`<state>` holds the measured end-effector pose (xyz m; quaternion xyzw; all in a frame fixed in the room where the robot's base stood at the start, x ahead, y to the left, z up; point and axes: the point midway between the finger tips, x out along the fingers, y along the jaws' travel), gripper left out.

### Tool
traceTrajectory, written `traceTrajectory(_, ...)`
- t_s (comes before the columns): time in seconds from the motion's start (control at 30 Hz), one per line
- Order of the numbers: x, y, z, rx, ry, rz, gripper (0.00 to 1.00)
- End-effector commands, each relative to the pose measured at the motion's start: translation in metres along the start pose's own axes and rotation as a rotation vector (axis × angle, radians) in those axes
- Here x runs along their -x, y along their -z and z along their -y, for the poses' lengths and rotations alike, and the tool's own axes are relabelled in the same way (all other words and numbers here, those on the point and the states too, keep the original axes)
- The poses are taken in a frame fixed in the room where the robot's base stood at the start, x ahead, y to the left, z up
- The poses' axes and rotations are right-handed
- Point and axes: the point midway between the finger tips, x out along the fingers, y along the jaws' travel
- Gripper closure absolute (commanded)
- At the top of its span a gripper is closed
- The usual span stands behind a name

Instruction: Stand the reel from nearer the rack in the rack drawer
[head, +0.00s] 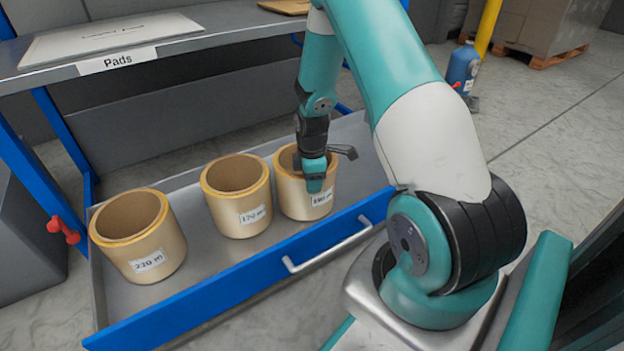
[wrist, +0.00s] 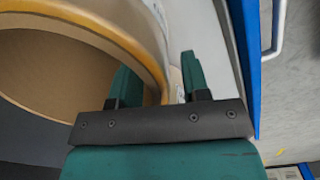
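Three tan cardboard reels stand upright in the open grey drawer with a blue front (head: 240,268). The left reel (head: 150,245) is labelled 220 m, the middle reel (head: 236,205) seems to read 170, and the right reel's (head: 300,200) label is too small to read surely. My gripper (head: 313,175) is down at the right reel's rim. In the wrist view my gripper (wrist: 158,80) has one finger inside the reel (wrist: 105,22) and one outside, with the wall between them. The fingers look apart from the wall, though contact at the rim is partly hidden.
The rack shelf (head: 180,45) above the drawer carries a flat pale sheet (head: 105,38) and a "Pads" label. The drawer has a silver handle (head: 325,250). A blue bottle (head: 463,68) and pallet boxes (head: 540,25) stand at the back right.

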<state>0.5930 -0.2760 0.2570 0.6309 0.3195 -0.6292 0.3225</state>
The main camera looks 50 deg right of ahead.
Motion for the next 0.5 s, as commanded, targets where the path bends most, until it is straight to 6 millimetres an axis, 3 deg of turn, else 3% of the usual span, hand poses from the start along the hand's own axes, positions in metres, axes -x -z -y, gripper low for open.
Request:
traceTrajectory(0.17, 0.004, 0.0, 0.0, 0.0, 0.0, 0.0, 0.57)
traceTrajectory(0.5, 0.076, 0.0, -0.001, 0.0, -0.002, 0.0, 0.57)
